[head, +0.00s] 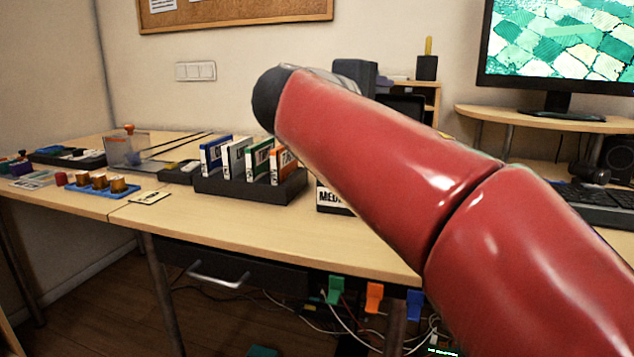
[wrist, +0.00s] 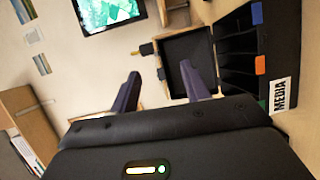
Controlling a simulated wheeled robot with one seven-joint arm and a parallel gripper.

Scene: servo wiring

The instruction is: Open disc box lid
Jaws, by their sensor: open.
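My gripper (wrist: 160,70) is open in the wrist view, with two dark fingers apart and nothing visibly held between them. A dark square box-like thing with a pale rim (wrist: 188,50) lies beyond the right finger, which overlaps part of it. It may be the disc box, but I cannot tell for certain, nor how its lid stands. No contact with the fingers is clear. In the head view my red arm crosses the middle and right and hides that part of the desk; the gripper fingers do not show there.
A black compartmented holder (wrist: 238,48) with coloured tabs and a MEDIA label (wrist: 280,93) is on the right in the wrist view. In the head view, a black rack of binders (head: 245,187) stands left of my arm. A monitor (head: 560,40) is at the right.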

